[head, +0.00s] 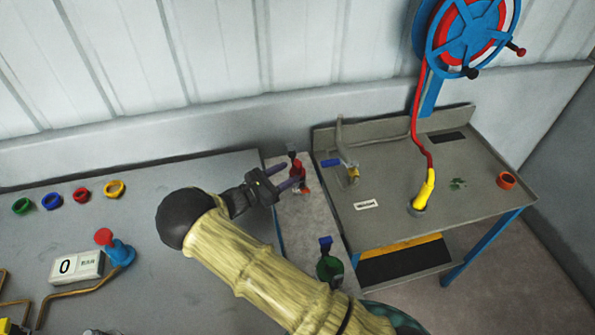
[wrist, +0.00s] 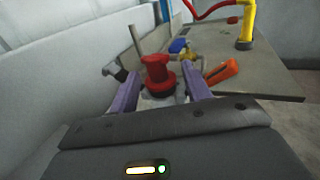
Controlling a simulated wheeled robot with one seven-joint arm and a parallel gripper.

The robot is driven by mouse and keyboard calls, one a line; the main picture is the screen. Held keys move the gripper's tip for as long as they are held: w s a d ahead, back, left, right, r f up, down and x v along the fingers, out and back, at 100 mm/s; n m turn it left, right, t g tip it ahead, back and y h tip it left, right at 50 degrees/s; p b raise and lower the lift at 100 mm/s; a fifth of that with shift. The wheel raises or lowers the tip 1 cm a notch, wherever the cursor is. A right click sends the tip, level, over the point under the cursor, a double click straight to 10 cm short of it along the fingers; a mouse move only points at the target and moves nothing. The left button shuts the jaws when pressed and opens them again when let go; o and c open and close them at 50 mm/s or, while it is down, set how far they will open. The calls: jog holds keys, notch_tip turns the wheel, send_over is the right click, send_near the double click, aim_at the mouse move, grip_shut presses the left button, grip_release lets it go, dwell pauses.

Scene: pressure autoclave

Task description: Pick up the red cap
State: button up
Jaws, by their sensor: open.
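A red cap-like piece (head: 298,171) stands at the far end of the narrow grey ledge between the two tables. I see no clear contact.
A green fitting with a blue handle (head: 329,266) stands nearer on the ledge. A dark handle (wrist: 116,71) is left of the red piece; an orange piece (wrist: 221,72) is to its right. A brass valve (head: 353,173) sits on the right table. Coloured rings, including red (head: 81,195), lie left.

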aim_at(297, 163)
jog(key=p+x, duration=0.1)
jog(key=x, duration=0.1)
jog(key=p+x, duration=0.1)
jog(key=x, duration=0.2)
jog(key=shift+w+a+r, duration=0.1)
jog(key=shift+w, duration=0.25)
grip_shut()
jog(key=shift+r, duration=0.1)
notch_tip(297, 163, up, 10)
jog(key=shift+f+b, duration=0.1)
jog(key=shift+b, duration=0.7)
